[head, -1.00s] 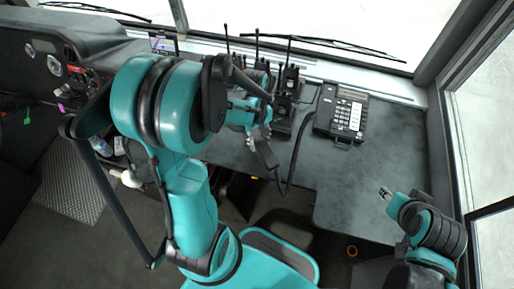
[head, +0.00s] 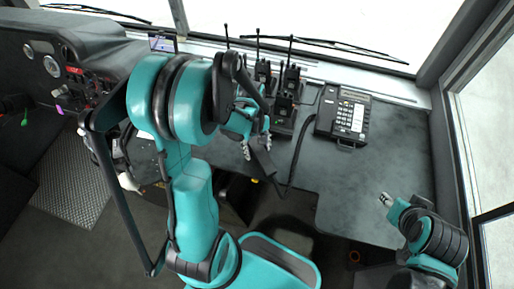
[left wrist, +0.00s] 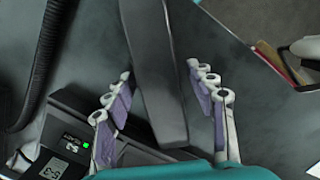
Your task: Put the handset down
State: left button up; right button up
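The dark handset (head: 262,161) lies at the desk's front edge, left of the black desk phone (head: 343,116). Its coiled cord (head: 297,152) runs toward the phone. My left gripper (head: 256,147) is over the handset with its fingers spread. In the left wrist view the handset (left wrist: 157,75) lies between the fingers of the left gripper (left wrist: 159,72), with gaps showing on both sides. The handset appears to rest on the grey desk. My right gripper (head: 386,199) is over the front right of the desk, away from the handset; its fingers are too small to judge.
Several black radios with antennas (head: 285,104) stand behind the left gripper. A dark device with a green light (left wrist: 60,150) is close to the left finger in the wrist view. A windscreen is behind.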

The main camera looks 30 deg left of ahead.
aim_at(255, 144)
pick_arm(q)
jog(key=shift+r, duration=0.1)
jog(key=shift+r+p, duration=0.25)
jog(key=shift+p, duration=0.05)
notch_tip(255, 144, up, 12)
jog(key=a+f+p, duration=0.1)
jog(key=p, duration=0.3)
jog(key=s+d+r+m+t+y, duration=0.1)
jog(key=s+d+r+m+t, duration=0.4)
jog(key=d+r+m+t, duration=0.3)
jog(key=r+m, duration=0.1)
jog(key=m, duration=0.2)
jog(key=shift+r+m, duration=0.3)
jog(key=shift+r, duration=0.05)
jog(key=shift+s+f, duration=0.1)
jog(key=shift+f, duration=0.15)
